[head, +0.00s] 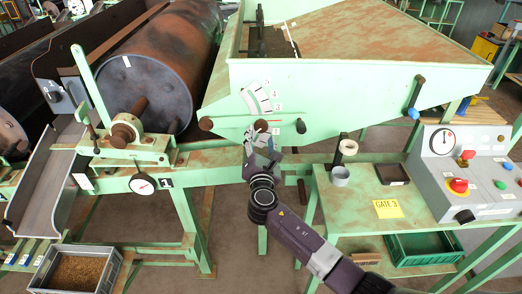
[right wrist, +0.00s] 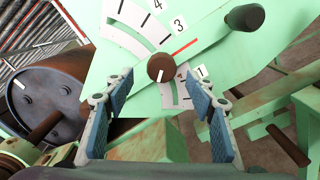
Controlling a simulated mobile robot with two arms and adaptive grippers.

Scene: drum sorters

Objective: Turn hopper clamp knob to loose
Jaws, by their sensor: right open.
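The clamp knob (right wrist: 160,68) is a small round brown knob with a short white mark, on the green hopper's side plate beside a numbered scale (right wrist: 150,22). In the head view the knob (head: 261,126) sits just above my right gripper (head: 262,145). In the right wrist view the open right gripper (right wrist: 161,80) has its blue-padded fingers on either side below the knob, with visible space around it. I cannot tell how far the fingertips are from the plate. A red pointer line (right wrist: 184,48) lies between the knob and a dark lever knob (right wrist: 243,18). My left gripper is not in view.
A rusty drum (head: 150,70) stands left of the hopper (head: 350,95). A green side table (head: 345,200) holds a grey cup (head: 340,176) and a dark tray (head: 392,174). A grey control box (head: 465,165) is at the right. A green frame bar runs below the knob.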

